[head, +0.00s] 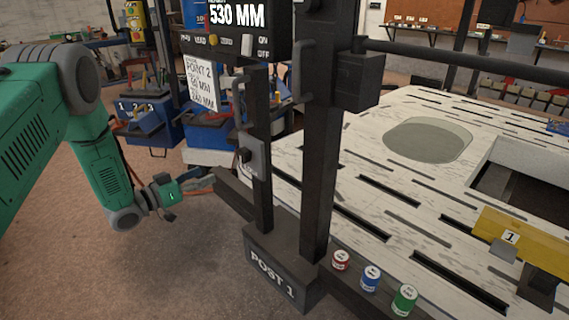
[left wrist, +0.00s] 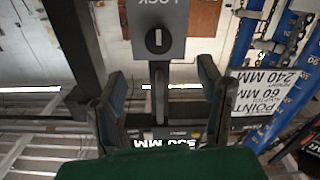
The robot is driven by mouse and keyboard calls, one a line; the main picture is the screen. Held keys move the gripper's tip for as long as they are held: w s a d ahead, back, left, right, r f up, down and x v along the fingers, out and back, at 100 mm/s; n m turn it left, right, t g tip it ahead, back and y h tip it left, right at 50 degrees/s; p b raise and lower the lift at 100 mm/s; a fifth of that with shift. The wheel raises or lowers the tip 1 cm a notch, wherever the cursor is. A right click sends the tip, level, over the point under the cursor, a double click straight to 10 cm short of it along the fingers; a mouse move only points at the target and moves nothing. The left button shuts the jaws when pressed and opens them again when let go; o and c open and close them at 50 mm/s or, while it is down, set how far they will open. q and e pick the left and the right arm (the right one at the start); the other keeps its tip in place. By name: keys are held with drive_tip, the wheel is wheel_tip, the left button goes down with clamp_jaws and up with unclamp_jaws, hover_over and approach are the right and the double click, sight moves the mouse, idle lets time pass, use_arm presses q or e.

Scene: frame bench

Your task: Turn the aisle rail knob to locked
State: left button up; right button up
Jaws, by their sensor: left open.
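The knob (head: 243,155) sticks out from a grey plate (head: 257,160) on the thin upright of the post marked POST 1 (head: 272,272). In the left wrist view the round dark knob (left wrist: 158,40) has a pale upright mark and sits below an upside-down LOCK label. My left gripper (head: 213,182) is open and empty, to the left of and below the knob in the head view. In the left wrist view its two fingers (left wrist: 162,92) stand apart, with the knob beyond the gap between them. My right gripper is not in view.
A display box reading 530 MM (head: 236,16) with switches hangs above the knob. A dark rail (head: 235,194) runs to the post base near my left gripper. A slotted bench (head: 385,175) with red, blue and green cans stands right. Open floor lies left.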

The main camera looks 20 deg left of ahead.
sight(240, 157)
use_arm(q)
drive_tip(key=b+x, duration=0.1)
drive_tip(key=x, duration=0.3)
drive_tip(key=b+x, duration=0.1)
drive_tip(key=x, duration=0.3)
drive_tip(key=b+x, duration=0.1)
drive_tip(key=x, duration=0.3)
drive_tip(key=shift+w+d+r, duration=0.1)
drive_tip(key=shift+d+r, duration=0.15)
drive_tip(key=shift+w+d+b, duration=0.1)
drive_tip(key=shift+w+b, duration=0.25)
drive_tip(key=shift+w, duration=0.25)
drive_tip(key=shift+d+r, duration=0.1)
drive_tip(key=shift+c, duration=1.2)
drive_tip(key=c, duration=0.9)
